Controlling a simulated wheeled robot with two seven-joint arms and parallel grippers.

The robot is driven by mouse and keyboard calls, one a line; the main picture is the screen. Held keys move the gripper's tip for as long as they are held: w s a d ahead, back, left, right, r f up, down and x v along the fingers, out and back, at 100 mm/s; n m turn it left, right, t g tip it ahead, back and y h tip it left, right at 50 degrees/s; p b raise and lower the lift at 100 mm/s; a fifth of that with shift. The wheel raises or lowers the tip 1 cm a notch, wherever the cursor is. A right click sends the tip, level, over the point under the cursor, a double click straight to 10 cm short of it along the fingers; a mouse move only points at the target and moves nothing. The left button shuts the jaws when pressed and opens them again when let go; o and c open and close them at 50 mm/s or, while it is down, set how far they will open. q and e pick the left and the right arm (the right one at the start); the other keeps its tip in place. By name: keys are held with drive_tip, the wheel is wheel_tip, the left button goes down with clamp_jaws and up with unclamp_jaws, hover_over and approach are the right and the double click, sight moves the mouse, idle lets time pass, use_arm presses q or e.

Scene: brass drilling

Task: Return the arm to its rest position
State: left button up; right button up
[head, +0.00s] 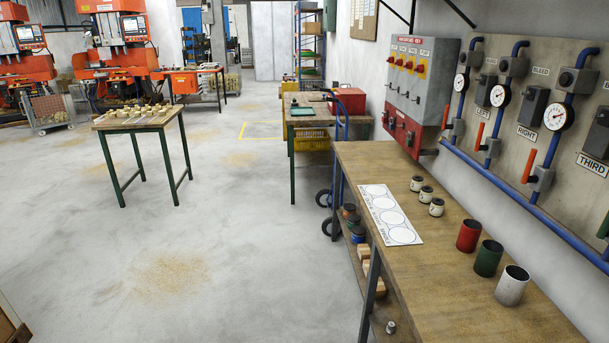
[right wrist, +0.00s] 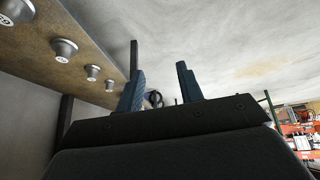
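My right gripper (right wrist: 160,80) shows in the right wrist view. Its two blue fingers stand apart with nothing visible between them, so it is open and empty. In that view a wooden surface (right wrist: 95,48) with several silver knob-like pieces (right wrist: 63,49) runs along the left, beside and apart from the fingers. Neither gripper shows in the head view, and my left gripper is in no view.
In the head view a wooden bench (head: 460,270) at right holds a white card with circles (head: 390,212), several small tins, and red (head: 469,236), green (head: 488,258) and white (head: 512,285) cups. A gauge panel (head: 545,95) lines the wall. Open floor (head: 250,220) lies left.

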drive_tip(key=s+f+g, duration=0.1)
drive_tip(key=s+f, duration=0.4)
drive_tip(key=s, duration=0.7)
drive_tip(key=s+d+f+g, duration=0.1)
drive_tip(key=s+f, duration=0.5)
drive_tip(key=s, duration=0.7)
drive_tip(key=s+f+g, duration=0.2)
drive_tip(key=s+f, duration=0.3)
drive_tip(key=s, duration=0.8)
drive_tip(key=shift+d+f+g, duration=0.25)
drive_tip(key=shift+g, duration=0.05)
